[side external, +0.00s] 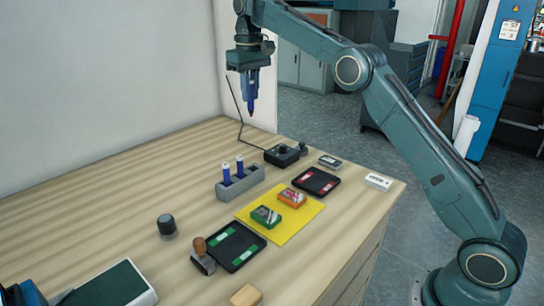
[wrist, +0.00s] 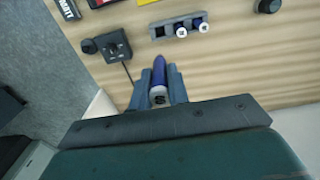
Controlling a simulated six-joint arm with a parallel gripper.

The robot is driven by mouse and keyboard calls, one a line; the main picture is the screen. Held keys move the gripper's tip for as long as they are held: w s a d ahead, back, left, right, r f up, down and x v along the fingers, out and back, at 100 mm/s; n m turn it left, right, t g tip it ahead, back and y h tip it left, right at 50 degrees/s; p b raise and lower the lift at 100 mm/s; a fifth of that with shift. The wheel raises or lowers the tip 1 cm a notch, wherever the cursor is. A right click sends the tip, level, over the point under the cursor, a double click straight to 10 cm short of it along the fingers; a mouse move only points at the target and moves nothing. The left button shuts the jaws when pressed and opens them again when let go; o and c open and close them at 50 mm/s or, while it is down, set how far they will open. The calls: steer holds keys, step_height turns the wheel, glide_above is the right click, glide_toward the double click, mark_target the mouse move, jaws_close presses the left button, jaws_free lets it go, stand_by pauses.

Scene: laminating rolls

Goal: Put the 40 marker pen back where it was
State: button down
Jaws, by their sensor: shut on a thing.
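My gripper (side external: 250,84) is shut on a blue marker pen (side external: 251,107) and holds it upright, tip down, high above the back of the table. In the wrist view the pen (wrist: 160,81) sits between the fingers; the mark on its pale end is too small to read for sure. A grey pen holder (side external: 233,190) stands on the table below. Two blue pens with white ends (side external: 226,172) (side external: 240,167) stand in it. Its slot at the right in the side view is empty; this slot (wrist: 158,31) is at the left in the wrist view.
A black box with a knob (side external: 282,155) and a cable stands beside the holder. In front lie a yellow mat (side external: 284,228) with green and orange items, and two black trays (side external: 316,181) (side external: 235,246). A stamp (side external: 202,257) and a dark knob (side external: 167,225) stand at the left.

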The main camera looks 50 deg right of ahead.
mark_target(251, 108)
steer(key=shift+f, duration=0.15)
steer(key=shift+f, duration=9.85)
steer(key=shift+f, duration=0.15)
steer(key=c, duration=1.3)
jaws_free()
steer(key=shift+c, duration=0.2)
step_height(251, 108, up, 12)
steer(key=shift+r, duration=0.15)
